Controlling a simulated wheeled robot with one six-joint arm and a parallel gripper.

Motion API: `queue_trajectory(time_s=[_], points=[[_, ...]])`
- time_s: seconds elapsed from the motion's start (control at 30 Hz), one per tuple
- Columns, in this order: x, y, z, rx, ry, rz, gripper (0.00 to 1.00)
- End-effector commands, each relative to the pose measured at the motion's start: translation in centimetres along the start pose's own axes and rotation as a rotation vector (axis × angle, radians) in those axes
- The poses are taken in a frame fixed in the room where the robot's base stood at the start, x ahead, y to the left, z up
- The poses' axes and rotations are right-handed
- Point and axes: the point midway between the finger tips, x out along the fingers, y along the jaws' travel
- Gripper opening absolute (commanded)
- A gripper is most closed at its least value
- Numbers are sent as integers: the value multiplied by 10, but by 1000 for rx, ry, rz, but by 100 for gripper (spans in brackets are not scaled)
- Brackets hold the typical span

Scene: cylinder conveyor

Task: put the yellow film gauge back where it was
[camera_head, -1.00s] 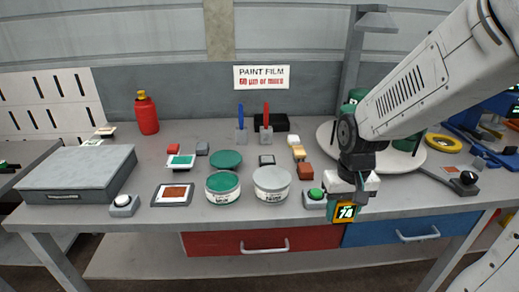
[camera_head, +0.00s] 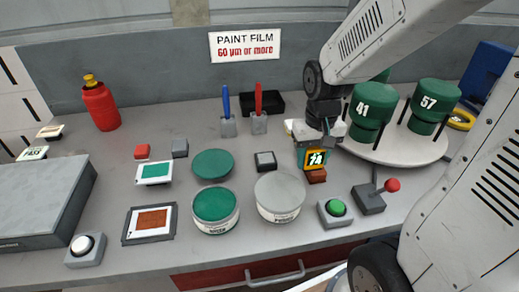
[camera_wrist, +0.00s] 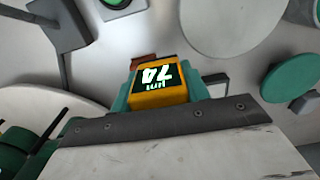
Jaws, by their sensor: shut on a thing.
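The yellow film gauge (camera_head: 316,158) has a dark face that reads 74. It also shows upside down in the wrist view (camera_wrist: 158,93), between the teal fingers. My gripper (camera_head: 312,146) is shut on it, over the right middle part of the bench. A red-brown block (camera_head: 317,176) shows just below the gauge in the head view. I cannot tell whether the gauge touches it or the bench. The gripper hides part of the area behind.
A round turntable (camera_head: 395,150) with green numbered cans (camera_head: 367,112) stands to the right. A lever box (camera_head: 370,199) and a green button (camera_head: 336,208) are in front. A grey can (camera_head: 279,198) and a black-topped box (camera_head: 265,161) lie to the left.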

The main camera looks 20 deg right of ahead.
Motion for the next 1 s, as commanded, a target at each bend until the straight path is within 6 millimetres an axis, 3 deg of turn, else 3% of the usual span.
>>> queue_trajectory(time_s=[0.4, 0.6, 0.8, 1.0], points=[[12, -75, -78, -9, -2, 0, 27], [14, -99, -105, -4, -1, 0, 27], [19, -105, -112, -3, -2, 0, 27], [46, -104, -111, -2, -4, 1, 27]])
